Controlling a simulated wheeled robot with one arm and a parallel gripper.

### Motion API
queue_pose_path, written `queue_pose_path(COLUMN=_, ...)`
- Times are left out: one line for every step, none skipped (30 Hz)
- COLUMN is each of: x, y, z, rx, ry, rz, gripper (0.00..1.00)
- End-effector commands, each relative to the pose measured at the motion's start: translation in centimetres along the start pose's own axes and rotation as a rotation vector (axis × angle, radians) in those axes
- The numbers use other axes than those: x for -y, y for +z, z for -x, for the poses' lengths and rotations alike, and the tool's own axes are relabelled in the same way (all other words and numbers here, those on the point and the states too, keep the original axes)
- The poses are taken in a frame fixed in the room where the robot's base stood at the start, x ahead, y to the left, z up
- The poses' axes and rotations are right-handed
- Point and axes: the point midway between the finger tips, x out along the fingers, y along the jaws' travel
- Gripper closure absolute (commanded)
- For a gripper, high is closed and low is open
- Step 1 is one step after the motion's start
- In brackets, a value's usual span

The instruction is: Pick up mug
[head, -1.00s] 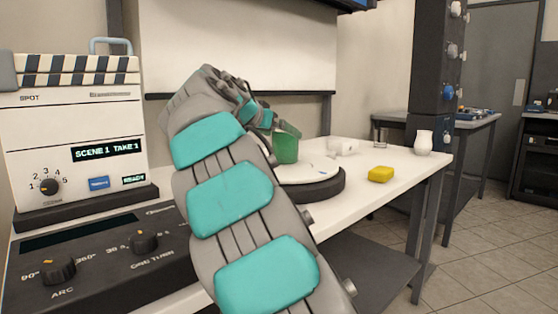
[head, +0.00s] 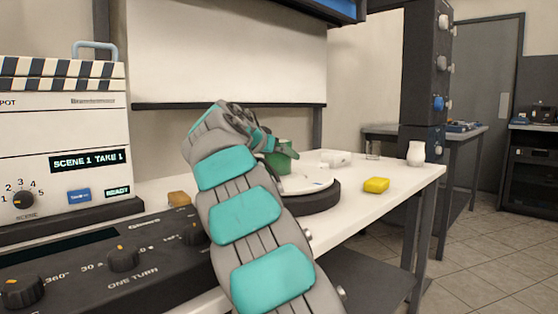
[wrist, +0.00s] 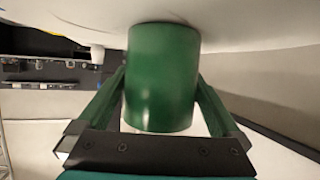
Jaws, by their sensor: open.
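The green mug (head: 284,160) stands on the white round plate (head: 309,185) of a dark turntable on the table. In the head view my arm covers part of the mug. My gripper (head: 266,146) is at the mug. In the wrist view the mug (wrist: 161,78) fills the middle, between the two fingers of my gripper (wrist: 160,88). The fingers are open, one on each side of it. I cannot tell whether either finger touches it. No handle shows.
A yellow block (head: 376,185), a white vase (head: 416,154), a clear glass (head: 373,149) and a small white object (head: 336,158) stand on the table to the right. A control panel (head: 120,258) and clapper-style box (head: 66,145) stand left. A brown block (head: 179,198) lies behind the panel.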

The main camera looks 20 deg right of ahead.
Motion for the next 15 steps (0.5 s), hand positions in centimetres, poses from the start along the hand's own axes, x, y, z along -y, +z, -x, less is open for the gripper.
queue_pose_path(x=0.01, y=-0.01, z=-0.32, rx=0.0, ry=0.0, rz=0.0, gripper=0.0)
queue_pose_path(x=0.02, y=-0.02, z=-0.4, rx=-0.001, ry=-0.001, rz=0.0, gripper=0.0)
queue_pose_path(x=0.02, y=-0.03, z=-0.43, rx=-0.001, ry=-0.001, rz=0.0, gripper=0.0)
queue_pose_path(x=0.02, y=-0.04, z=-0.42, rx=-0.001, ry=-0.001, rz=0.0, gripper=0.0)
queue_pose_path(x=0.02, y=-0.04, z=-0.39, rx=-0.001, ry=-0.001, rz=0.0, gripper=0.0)
queue_pose_path(x=0.02, y=-0.03, z=-0.38, rx=-0.001, ry=-0.001, rz=0.0, gripper=0.0)
queue_pose_path(x=0.02, y=-0.03, z=-0.38, rx=-0.001, ry=-0.001, rz=0.0, gripper=0.0)
queue_pose_path(x=0.02, y=-0.02, z=-0.38, rx=-0.001, ry=0.0, rz=0.0, gripper=0.02)
queue_pose_path(x=0.02, y=-0.01, z=-0.38, rx=-0.001, ry=0.0, rz=0.0, gripper=0.07)
queue_pose_path(x=0.02, y=-0.01, z=-0.38, rx=-0.001, ry=0.0, rz=0.0, gripper=0.1)
queue_pose_path(x=0.02, y=-0.01, z=-0.38, rx=-0.001, ry=0.0, rz=0.0, gripper=0.14)
queue_pose_path(x=0.02, y=-0.01, z=-0.38, rx=-0.001, ry=0.0, rz=0.0, gripper=0.18)
queue_pose_path(x=0.02, y=0.0, z=-0.38, rx=0.0, ry=0.0, rz=0.0, gripper=0.21)
queue_pose_path(x=0.02, y=0.01, z=-0.38, rx=0.0, ry=0.0, rz=0.0, gripper=0.25)
queue_pose_path(x=0.02, y=0.01, z=-0.38, rx=0.0, ry=0.0, rz=0.0, gripper=0.29)
